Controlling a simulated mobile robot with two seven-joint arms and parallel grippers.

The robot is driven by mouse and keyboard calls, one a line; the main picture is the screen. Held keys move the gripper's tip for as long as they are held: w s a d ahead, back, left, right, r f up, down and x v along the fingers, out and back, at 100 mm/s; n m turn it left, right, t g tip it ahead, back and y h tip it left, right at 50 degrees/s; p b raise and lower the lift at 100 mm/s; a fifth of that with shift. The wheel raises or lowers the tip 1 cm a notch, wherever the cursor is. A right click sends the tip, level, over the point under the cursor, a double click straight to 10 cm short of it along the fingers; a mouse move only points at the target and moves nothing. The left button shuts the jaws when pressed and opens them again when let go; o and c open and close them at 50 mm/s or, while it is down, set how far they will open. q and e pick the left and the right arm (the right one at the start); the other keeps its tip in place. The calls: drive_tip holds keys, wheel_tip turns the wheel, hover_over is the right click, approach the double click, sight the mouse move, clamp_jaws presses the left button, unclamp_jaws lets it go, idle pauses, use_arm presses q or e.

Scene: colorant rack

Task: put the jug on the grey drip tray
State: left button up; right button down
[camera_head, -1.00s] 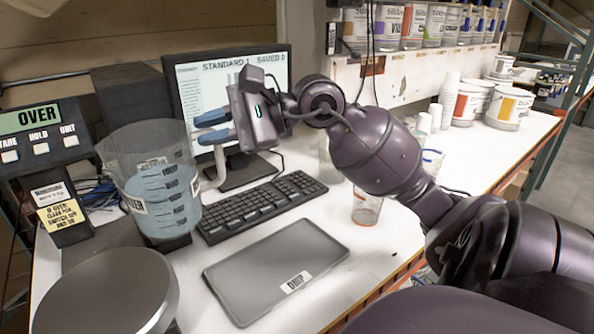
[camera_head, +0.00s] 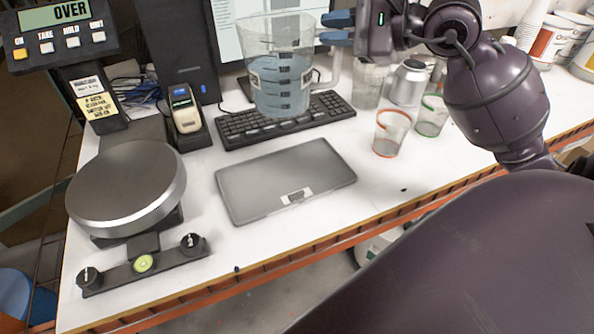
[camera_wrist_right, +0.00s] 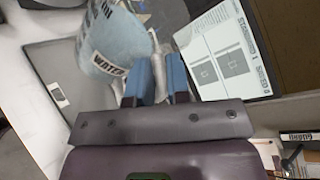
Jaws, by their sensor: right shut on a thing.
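The jug (camera_head: 283,82) is a clear measuring jug with blue liquid and dark markings, held upright. My right gripper (camera_head: 336,28) is shut on its handle, at the jug's right side. In the head view the jug appears in front of the screen and overlaps the keyboard, behind the tray. The wrist view also shows the jug (camera_wrist_right: 118,48) beside the blue fingers (camera_wrist_right: 160,82). The grey drip tray (camera_head: 270,170) lies flat and empty on the white bench, with a white label near its front edge. It also shows in the right wrist view (camera_wrist_right: 45,65). My left gripper is out of view.
A round scale (camera_head: 127,185) stands left of the tray, with its display (camera_head: 62,25) behind. A keyboard (camera_head: 235,130) lies behind the tray. A red-rimmed cup (camera_head: 391,134), a green-rimmed cup (camera_head: 431,116) and a metal can (camera_head: 408,83) stand to the right.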

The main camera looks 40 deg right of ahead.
wheel_tip(320, 180, down, 20)
drive_tip(key=b, duration=0.1)
drive_tip(key=shift+b, duration=0.4)
idle(0.3)
drive_tip(key=shift+f, duration=0.15)
drive_tip(key=c, duration=1.1)
unclamp_jaws()
